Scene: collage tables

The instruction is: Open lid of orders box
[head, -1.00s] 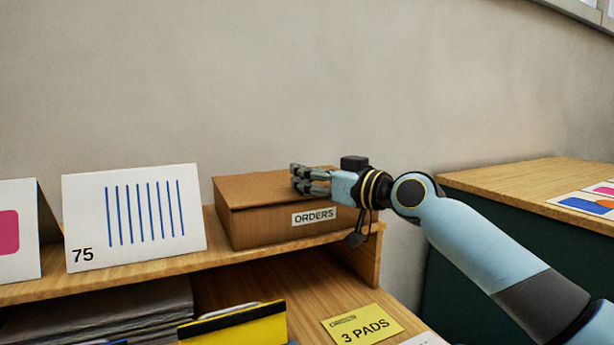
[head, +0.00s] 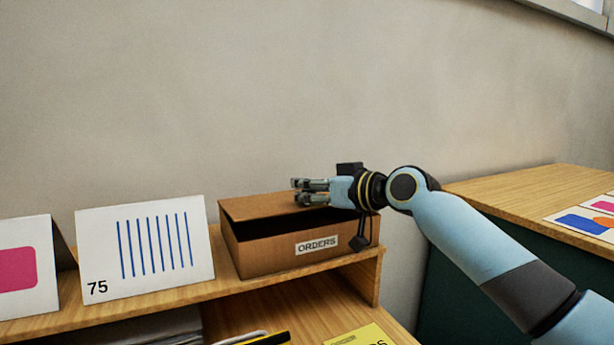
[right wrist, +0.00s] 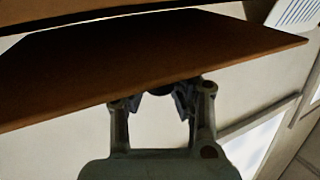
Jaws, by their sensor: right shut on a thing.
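The orders box (head: 270,258) is brown cardboard with an "ORDERS" label and stands on the wooden shelf in the head view. Its lid (head: 258,206) is partly raised at the front, and a dark gap shows between lid and front wall. My right gripper (head: 298,192) is at the lid's front edge, toward the right side. In the right wrist view the fingers (right wrist: 160,92) meet the edge of the brown lid (right wrist: 150,65), shut on it; the fingertips are partly hidden behind it. The box's inside is too dark to make out. My left gripper is in neither view.
A white card with blue stripes and "75" (head: 145,248) stands left of the box, beside a card with a pink shape (head: 22,268). A yellow pads sign (head: 358,338) lies below the shelf (head: 300,270). Another table (head: 530,190) is at right.

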